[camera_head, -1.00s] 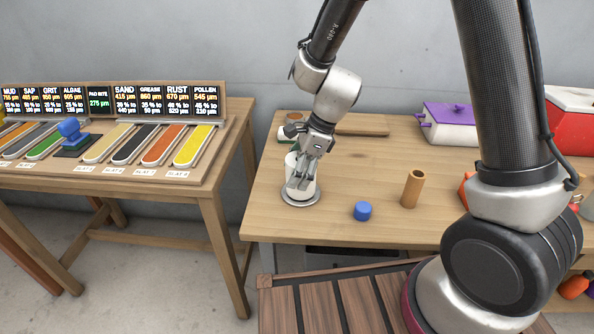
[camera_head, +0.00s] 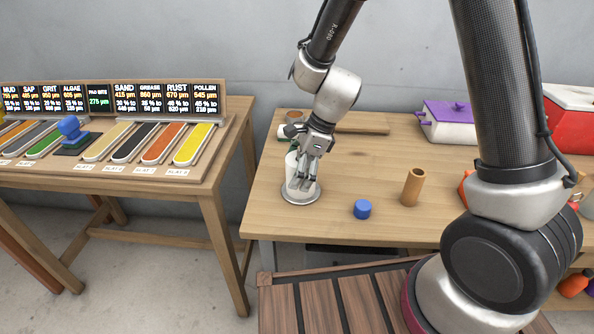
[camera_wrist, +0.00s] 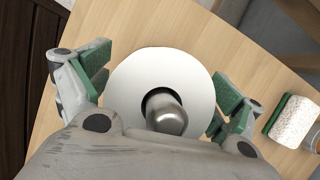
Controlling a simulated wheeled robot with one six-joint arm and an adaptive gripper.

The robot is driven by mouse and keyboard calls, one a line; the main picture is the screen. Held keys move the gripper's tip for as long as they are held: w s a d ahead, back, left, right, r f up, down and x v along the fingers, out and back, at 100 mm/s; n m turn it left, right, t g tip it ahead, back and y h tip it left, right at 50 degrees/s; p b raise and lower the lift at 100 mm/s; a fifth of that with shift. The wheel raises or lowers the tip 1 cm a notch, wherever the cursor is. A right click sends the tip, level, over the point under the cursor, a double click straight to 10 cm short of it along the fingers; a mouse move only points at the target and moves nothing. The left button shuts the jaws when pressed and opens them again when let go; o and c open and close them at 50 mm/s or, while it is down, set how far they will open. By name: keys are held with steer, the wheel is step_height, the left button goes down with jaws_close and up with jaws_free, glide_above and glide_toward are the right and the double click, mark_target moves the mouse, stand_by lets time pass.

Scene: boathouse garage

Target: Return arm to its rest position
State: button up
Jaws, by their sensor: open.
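My gripper (camera_head: 304,178) is low over the workbench, pointing down at a white roll (camera_head: 292,166) that stands upright on a round metal base (camera_head: 299,199). In the wrist view my gripper (camera_wrist: 160,97) is open. Its green-padded fingers are spread on either side of the roll (camera_wrist: 166,70), with gaps showing between pads and roll. A metal post (camera_wrist: 168,116) sticks up through the roll's core. My wrist hides the near part of the roll.
A blue cap (camera_head: 362,209) and a tan tube (camera_head: 412,187) stand on the workbench (camera_head: 345,225) to the right. A green-and-white block (camera_wrist: 292,117) lies close by. A purple-lidded box (camera_head: 450,122) is at the back. A table with coloured slats (camera_head: 193,146) stands left.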

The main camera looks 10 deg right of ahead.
stand_by(0.4)
steer(key=s+d+r+n+t+h, duration=0.1)
steer(key=s+d+r+n+t, duration=0.1)
steer(key=s+d+r+n, duration=0.6)
steer(key=s+d+r+n+t+h, duration=0.1)
steer(key=d+r+n, duration=0.4)
steer(key=d+r, duration=0.75)
steer(key=s+d+r+n+t+h, duration=0.1)
steer(key=s+d+r+n, duration=0.3)
steer(key=s+d, duration=0.4)
steer(key=shift+s+d+n+h, duration=0.3)
steer(key=shift+s+n+h, duration=0.2)
steer(key=shift+s+h, duration=0.35)
